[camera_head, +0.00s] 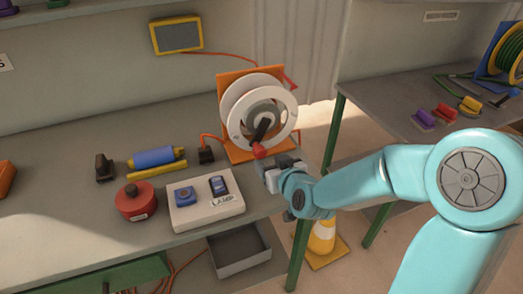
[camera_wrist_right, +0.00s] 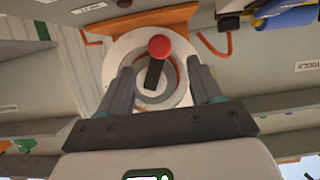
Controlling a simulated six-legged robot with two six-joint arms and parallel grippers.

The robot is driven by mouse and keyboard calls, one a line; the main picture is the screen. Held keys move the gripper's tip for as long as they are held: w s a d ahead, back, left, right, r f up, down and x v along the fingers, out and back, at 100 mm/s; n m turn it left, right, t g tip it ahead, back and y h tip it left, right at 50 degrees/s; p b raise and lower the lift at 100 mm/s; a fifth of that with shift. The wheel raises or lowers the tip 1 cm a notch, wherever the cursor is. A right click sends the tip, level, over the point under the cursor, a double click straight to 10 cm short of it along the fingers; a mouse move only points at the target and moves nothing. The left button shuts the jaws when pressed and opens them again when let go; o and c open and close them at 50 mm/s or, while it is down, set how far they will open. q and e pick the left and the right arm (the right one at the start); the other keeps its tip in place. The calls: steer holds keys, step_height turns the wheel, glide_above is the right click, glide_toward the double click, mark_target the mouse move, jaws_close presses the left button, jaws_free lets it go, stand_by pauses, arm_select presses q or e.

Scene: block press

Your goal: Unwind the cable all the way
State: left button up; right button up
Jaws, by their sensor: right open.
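A white cable reel (camera_head: 238,103) stands on an orange frame (camera_head: 239,152) near the bench's right end. Its black crank (camera_head: 262,130) hangs downward, ending in a red knob (camera_head: 259,151). My right gripper (camera_head: 272,170) is open just below and to the right of the knob. In the right wrist view the open gripper (camera_wrist_right: 162,78) faces the reel (camera_wrist_right: 119,63), and the red knob (camera_wrist_right: 160,46) appears between and beyond the fingertips, with no contact visible. How much cable is on the drum cannot be told. My left gripper is not in view.
Orange cable (camera_head: 212,136) runs left from the reel to a black plug (camera_head: 206,155). An open drawer (camera_head: 240,248) juts below the bench.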

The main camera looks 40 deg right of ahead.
mark_target(262, 154)
steer(key=x, duration=0.8)
steer(key=shift+w+f+p, duration=0.1)
steer(key=shift+w+p, duration=0.05)
steer(key=shift+p, duration=0.2)
jaws_close()
